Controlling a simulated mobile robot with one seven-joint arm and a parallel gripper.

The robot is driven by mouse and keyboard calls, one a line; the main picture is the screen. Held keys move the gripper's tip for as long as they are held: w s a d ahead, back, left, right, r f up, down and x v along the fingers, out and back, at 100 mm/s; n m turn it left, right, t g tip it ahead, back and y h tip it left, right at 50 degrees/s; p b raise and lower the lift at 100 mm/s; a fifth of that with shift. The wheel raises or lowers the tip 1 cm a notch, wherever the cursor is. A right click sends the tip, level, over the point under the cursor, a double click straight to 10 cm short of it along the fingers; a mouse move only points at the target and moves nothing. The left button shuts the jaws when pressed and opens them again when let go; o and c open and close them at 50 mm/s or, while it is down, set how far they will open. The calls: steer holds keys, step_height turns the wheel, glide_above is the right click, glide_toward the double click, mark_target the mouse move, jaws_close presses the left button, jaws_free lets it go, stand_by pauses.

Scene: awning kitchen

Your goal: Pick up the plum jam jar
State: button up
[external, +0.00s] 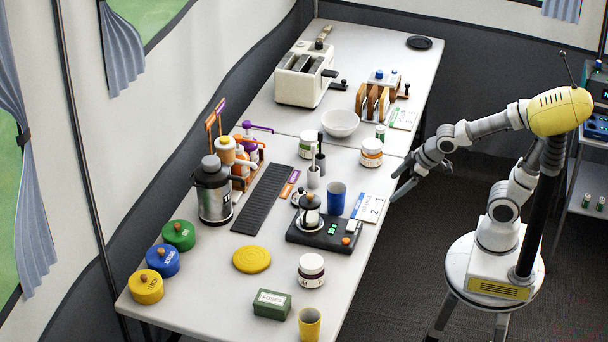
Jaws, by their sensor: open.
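Three white-lidded jars stand on the long white table. The one near the front (311,271) has a dark, purplish band and is likely the plum jam jar; its label is too small to read. A second jar (371,153) has an orange band, and a third jar (308,145) has a green band. My gripper (397,187) is open and empty at the table's right edge. It is below and right of the orange-banded jar and well apart from the dark-banded one. No jar is between its fingers.
A black scale (324,233) with a small pot and a blue cup (335,199) stand behind the dark-banded jar. A green box (272,304) and yellow cup (309,324) are in front of it. A yellow round mat (252,259) lies to its left.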

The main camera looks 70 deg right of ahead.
steer(key=w+a+n+y+p, duration=0.1)
steer(key=w+a+p, duration=0.1)
steer(key=a, duration=0.1)
steer(key=w+a+f+n+t+y+p, duration=0.1)
steer(key=w+a+n+p, duration=0.1)
steer(key=w+a+p, duration=0.1)
steer(key=w+a+f+n+y+p, duration=0.1)
steer(key=w+a+p, duration=0.2)
steer(key=a, duration=0.1)
steer(key=shift+w+a+f, duration=0.1)
steer(key=shift+a, duration=0.1)
steer(key=a+y+p, duration=0.1)
steer(key=a, duration=0.1)
steer(key=a+n+y+p, duration=0.1)
steer(key=a, duration=0.1)
steer(key=a+p, duration=0.2)
steer(key=shift+f+n+t+y, duration=0.3)
steer(key=shift+f+t+y, duration=0.1)
steer(key=s+a+t+y+b, duration=0.1)
steer(key=a+y, duration=0.2)
steer(key=a, duration=0.4)
steer(key=shift+a+r+t+b, duration=0.3)
steer(key=shift+a+b, duration=0.05)
steer(key=b, duration=0.4)
steer(key=shift+a+f, duration=0.2)
steer(key=shift+a, duration=0.05)
